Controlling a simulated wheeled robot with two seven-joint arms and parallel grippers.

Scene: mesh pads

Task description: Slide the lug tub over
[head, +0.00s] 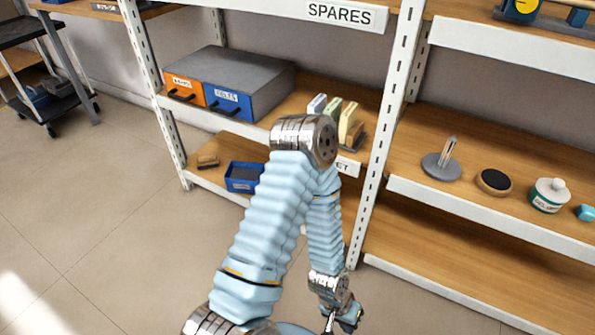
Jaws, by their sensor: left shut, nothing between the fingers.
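A small blue open tub (241,178) with a pale label stands on the lower shelf at the left, near its front edge. It looks like the lug tub, but its label is too small to read. My left arm covers the tub's right end. My left gripper (339,321) is low at the bottom of the head view, shut and empty, in front of the shelving and well apart from the tub. My right gripper is not in view.
A small brown item (208,161) lies left of the tub. Above stand an orange and blue drawer unit (229,82) and upright pale pieces (349,122). A shelf upright (384,130) divides the bays. A dark cart (35,75) stands far left; the floor (85,220) is clear.

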